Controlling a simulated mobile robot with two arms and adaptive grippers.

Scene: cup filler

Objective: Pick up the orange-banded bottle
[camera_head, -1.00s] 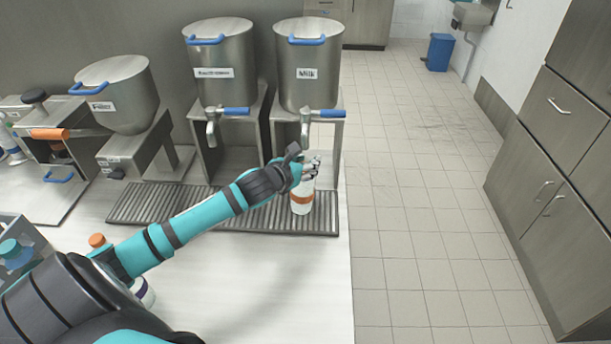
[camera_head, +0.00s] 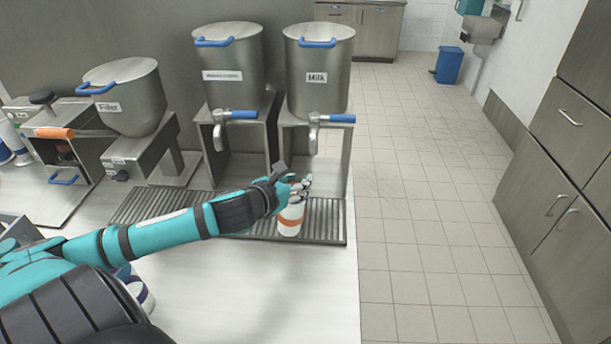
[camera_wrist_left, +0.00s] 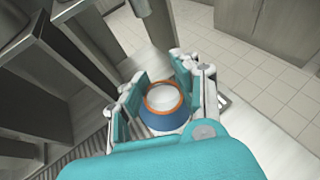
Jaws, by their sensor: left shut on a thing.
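The orange-banded bottle (camera_head: 290,221) is white with an orange ring and stands upright over the ribbed drip tray (camera_head: 325,236), in front of the rightmost dispenser. My left gripper (camera_head: 298,191) is around its upper part and shut on it. In the left wrist view the bottle's round top (camera_wrist_left: 163,99), with an orange rim and blue below, sits between the teal fingers (camera_wrist_left: 160,92). Whether the bottle's base touches the tray is hard to tell. My right gripper is not in view.
The dispenser marked Milk (camera_head: 318,85) has a tap (camera_head: 318,125) just above and behind the gripper. Another bottle (camera_head: 138,292) is partly hidden behind my arm. The counter front (camera_head: 285,290) is clear.

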